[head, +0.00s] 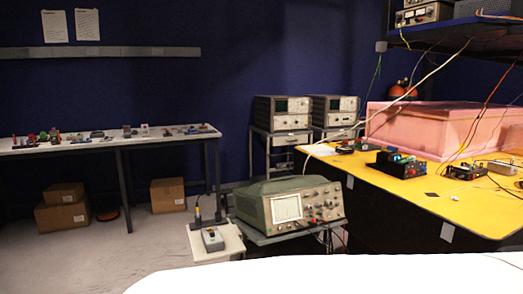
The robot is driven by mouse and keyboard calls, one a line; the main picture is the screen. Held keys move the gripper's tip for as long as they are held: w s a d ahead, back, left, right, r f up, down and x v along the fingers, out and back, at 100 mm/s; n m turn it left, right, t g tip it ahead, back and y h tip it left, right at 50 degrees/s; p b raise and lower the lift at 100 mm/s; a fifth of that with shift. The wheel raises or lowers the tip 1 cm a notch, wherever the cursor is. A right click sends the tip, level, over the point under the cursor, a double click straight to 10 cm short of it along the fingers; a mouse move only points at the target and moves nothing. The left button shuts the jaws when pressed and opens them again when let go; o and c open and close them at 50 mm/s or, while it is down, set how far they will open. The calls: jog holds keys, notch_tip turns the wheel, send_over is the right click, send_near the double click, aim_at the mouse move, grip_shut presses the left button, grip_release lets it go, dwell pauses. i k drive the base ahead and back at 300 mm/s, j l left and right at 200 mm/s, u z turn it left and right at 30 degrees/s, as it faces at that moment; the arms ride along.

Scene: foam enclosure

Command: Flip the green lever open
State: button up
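I cannot pick out a green lever for certain at this size. A small grey box (212,240) with a dark top and a tiny coloured spot lies on a small pale stand (226,250) in the lower middle. A black device (396,167) with blue, green and red parts sits on the yellow table (440,200) at the right. Any lever position is too small to read. My gripper is not in view.
A green oscilloscope (292,205) rests on a cart beside the pale stand. A pink foam box (440,130) and loose cables occupy the yellow table. A long bench (70,146) with small parts stands at the left. Cardboard boxes (168,195) lie beneath it; floor in front is clear.

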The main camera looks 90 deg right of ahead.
aim_at(410, 159)
jog(key=z, duration=3.6)
jog(key=i+j+z, duration=0.1)
jog(key=i+j, duration=0.15)
jog(key=i, duration=0.3)
jog(key=i+j+z, duration=0.1)
jog(key=i+j, duration=0.15)
jog(key=i, duration=0.25)
jog(key=i+j+z, duration=0.1)
jog(key=i+j, duration=0.2)
jog(key=i, duration=0.25)
